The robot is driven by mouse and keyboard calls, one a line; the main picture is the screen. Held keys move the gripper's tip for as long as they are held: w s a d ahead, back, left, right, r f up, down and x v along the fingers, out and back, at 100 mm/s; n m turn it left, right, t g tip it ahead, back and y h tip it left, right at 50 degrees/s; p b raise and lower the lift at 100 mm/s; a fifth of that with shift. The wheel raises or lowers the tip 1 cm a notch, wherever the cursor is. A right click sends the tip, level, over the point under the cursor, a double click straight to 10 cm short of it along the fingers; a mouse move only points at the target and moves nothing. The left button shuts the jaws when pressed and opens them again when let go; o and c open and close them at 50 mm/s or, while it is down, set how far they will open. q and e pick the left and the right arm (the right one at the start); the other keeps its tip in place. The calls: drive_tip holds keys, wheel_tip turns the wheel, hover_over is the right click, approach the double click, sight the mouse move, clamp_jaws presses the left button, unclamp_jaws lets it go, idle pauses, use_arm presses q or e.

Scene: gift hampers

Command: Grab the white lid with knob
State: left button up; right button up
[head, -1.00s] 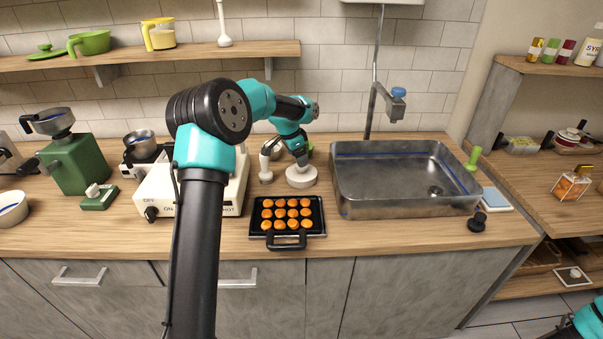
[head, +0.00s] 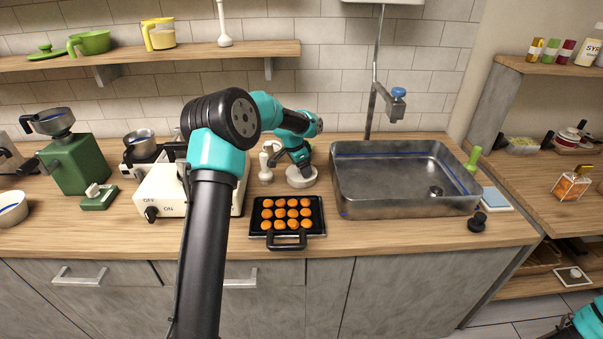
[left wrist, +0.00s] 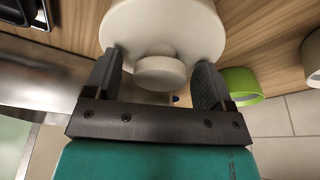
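The white lid with knob (head: 301,177) lies on the counter between the black tray and the wall. In the left wrist view the round lid (left wrist: 150,28) fills the top middle, and its knob (left wrist: 160,73) points toward the camera. My left gripper (head: 301,167) is just above the lid. In the wrist view its two black fingers (left wrist: 157,66) are spread on either side of the knob, with a narrow gap showing at each side. My right gripper is out of view; only a piece of my right arm shows at the bottom right.
A black tray of orange balls (head: 288,239) sits in front of the lid. A metal sink (head: 400,206) is to the right. A white box appliance (head: 160,187) and a small white utensil (head: 265,166) stand left. A green object (left wrist: 242,84) shows in the wrist view.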

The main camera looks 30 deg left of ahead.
use_arm(q)
drive_tip(key=c, duration=0.9)
drive_tip(key=shift+s+r, duration=0.1)
drive_tip(key=shift+s+d+r, duration=0.1)
drive_tip(key=shift+d+r, duration=0.05)
drive_tip(key=s+d+r, duration=0.2)
drive_tip(key=s, duration=0.1)
drive_tip(key=s+d+r, duration=0.3)
drive_tip(key=s, duration=0.1)
drive_tip(key=s+d+r, duration=0.2)
drive_tip(key=s, duration=0.2)
drive_tip(key=shift+s+d+r, duration=0.15)
drive_tip(key=shift+s+r, duration=0.05)
drive_tip(key=shift+r, duration=0.05)
